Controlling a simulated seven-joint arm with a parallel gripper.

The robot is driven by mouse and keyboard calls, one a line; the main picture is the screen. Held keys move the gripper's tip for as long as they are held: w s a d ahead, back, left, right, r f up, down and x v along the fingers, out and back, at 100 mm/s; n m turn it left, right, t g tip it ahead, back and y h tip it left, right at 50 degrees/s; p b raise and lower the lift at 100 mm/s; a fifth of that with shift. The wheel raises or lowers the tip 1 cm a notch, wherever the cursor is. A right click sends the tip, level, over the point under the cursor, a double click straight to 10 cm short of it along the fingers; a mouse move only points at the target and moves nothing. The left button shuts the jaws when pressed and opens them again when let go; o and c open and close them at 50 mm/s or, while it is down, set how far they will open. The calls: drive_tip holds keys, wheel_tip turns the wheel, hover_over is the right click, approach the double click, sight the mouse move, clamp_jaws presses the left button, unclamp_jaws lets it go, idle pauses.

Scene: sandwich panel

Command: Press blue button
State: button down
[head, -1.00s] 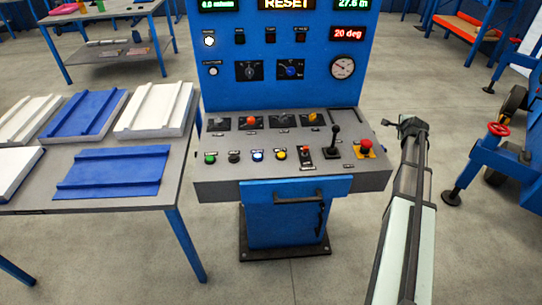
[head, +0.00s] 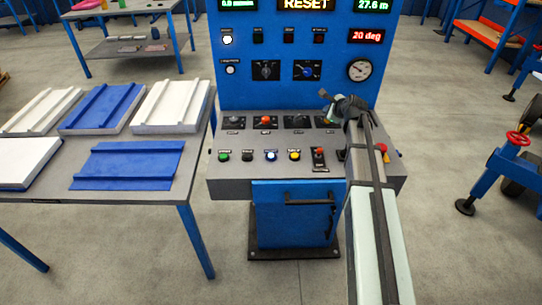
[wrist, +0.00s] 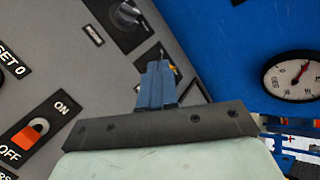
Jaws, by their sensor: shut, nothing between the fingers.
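The blue button (head: 271,156) is on the sloped desk of the blue control panel, in the front row between a black button (head: 247,156) and a yellow button (head: 294,156). It shows in the head view, lit pale in the middle, and I cannot find it in the wrist view. My gripper (head: 326,95) is above the right part of the desk, to the right of and higher than the blue button, apart from it. In the wrist view its blue fingers (wrist: 157,82) are together and empty, over the grey desk.
A red-orange ON/OFF switch (wrist: 30,134) is near my gripper in the wrist view. A green button (head: 223,156) is at the row's left; a red emergency button (head: 383,149) is partly behind my arm. A gauge (head: 361,70) is on the upright panel. A table with panels (head: 125,165) stands left.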

drive_tip(key=s+a+n+g+y, duration=0.15)
drive_tip(key=s+a, duration=0.35)
drive_tip(key=a, duration=0.5)
drive_tip(key=r+n+g+y, duration=0.1)
drive_tip(key=n+g+y, duration=0.1)
hover_over(272, 157)
drive_tip(key=shift+f, duration=0.1)
drive_tip(key=shift+f, duration=4.3)
drive_tip(key=shift+f, duration=0.15)
drive_tip(key=shift+f, duration=0.25)
drive_tip(key=shift+f, duration=0.4)
drive_tip(key=shift+r, duration=0.8)
